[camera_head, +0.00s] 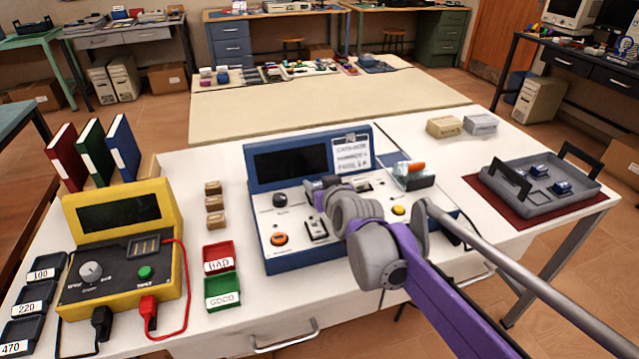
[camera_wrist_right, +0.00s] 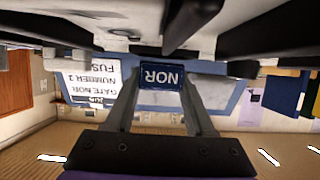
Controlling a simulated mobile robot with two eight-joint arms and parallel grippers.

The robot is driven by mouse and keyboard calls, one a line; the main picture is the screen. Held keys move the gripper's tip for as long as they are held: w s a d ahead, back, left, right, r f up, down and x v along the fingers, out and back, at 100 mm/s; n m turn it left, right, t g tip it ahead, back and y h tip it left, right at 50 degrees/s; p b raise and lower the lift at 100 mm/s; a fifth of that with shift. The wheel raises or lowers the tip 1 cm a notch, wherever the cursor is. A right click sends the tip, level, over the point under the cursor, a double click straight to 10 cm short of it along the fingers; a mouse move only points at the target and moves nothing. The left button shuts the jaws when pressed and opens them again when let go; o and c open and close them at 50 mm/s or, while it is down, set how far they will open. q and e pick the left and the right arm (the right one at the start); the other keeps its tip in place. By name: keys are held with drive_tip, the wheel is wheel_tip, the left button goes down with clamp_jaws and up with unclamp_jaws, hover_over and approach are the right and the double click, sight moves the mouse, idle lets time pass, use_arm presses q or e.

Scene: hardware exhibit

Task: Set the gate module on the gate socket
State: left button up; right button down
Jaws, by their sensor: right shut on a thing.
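The gate module (camera_wrist_right: 162,76) is a small dark blue block lettered NOR, seen between the two fingers in the right wrist view. My right gripper (camera_wrist_right: 160,100) is shut on it. In the head view my right gripper (camera_head: 322,187) is over the upper middle of the blue console's (camera_head: 262,222) white panel, below its dark screen (camera_head: 290,162). The gripper and wrist cover that part of the panel, so the gate socket cannot be made out. Whether the module touches the panel cannot be told. My left gripper is not in view.
A note card (camera_head: 351,152) is on the console beside the screen. A grey tray (camera_head: 510,197) with small blue modules (camera_head: 562,187) lies at right. A yellow tester (camera_head: 165,205), red bin (camera_head: 219,256) and green bin (camera_head: 222,291) stand at left. My right forearm crosses the console's right side.

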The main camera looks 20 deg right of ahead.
drive_tip(key=shift+p, duration=0.4)
idle(0.7)
drive_tip(key=shift+f, duration=0.1)
idle(0.4)
drive_tip(key=shift+r, duration=0.2)
drive_tip(key=shift+r+p, duration=0.65)
drive_tip(key=shift+p, duration=0.05)
idle(0.8)
drive_tip(key=shift+f, duration=0.85)
drive_tip(key=shift+r, duration=0.15)
idle(0.4)
drive_tip(key=shift+r+p, duration=0.55)
drive_tip(key=shift+r, duration=0.15)
